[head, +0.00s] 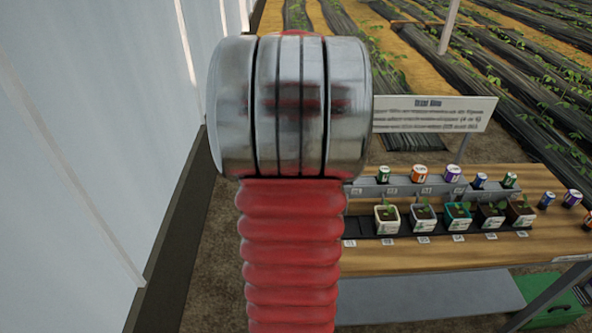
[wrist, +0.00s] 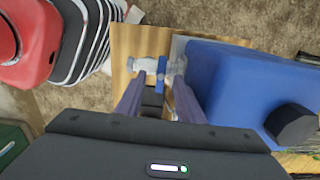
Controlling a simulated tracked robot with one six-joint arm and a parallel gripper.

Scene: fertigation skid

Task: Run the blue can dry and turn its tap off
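The blue can (wrist: 235,80) fills the right side of the wrist view, with a black cap (wrist: 292,125) at its lower right. A pale tap (wrist: 146,65) sticks out from its left side. The tap's small blue handle (wrist: 161,74) lies crosswise to the tap body. My gripper (wrist: 160,82) is open, with one finger on each side of the handle and a visible gap to it. I cannot tell whether liquid runs from the tap. The head view does not show the can, the tap or my gripper; my arm blocks its middle.
A wooden plank surface (wrist: 125,45) lies under the tap. In the head view, a wooden bench (head: 440,257) holds potted seedlings (head: 423,218) and several small tins (head: 419,173), with a sign (head: 433,113) behind. A pale wall (head: 90,150) runs along the left.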

